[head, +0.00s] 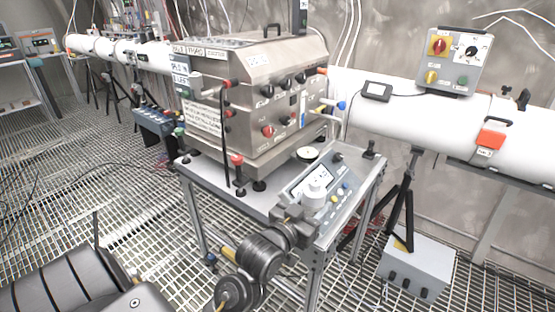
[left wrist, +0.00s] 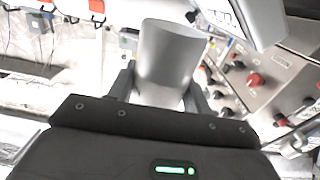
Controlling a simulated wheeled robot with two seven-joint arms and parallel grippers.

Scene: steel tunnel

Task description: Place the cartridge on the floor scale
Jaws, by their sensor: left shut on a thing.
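My left gripper (head: 298,212) is shut on a pale grey-white cylinder, the cartridge (head: 317,187). It holds the cartridge above the near edge of the steel cart, in front of a sloped control panel. In the left wrist view the cartridge (left wrist: 168,55) stands out between the two dark fingers of the gripper (left wrist: 160,92), its wide end away from the palm. I cannot make out a floor scale for certain in either view. My right gripper is not in view.
The cart (head: 262,195) carries a large steel cabinet (head: 262,85) with knobs and the control panel (head: 322,200). A grey box (head: 418,268) with black knobs is on the grating floor at right, beside a black tripod. A white pipe (head: 400,115) runs along the wall. Open grating lies left.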

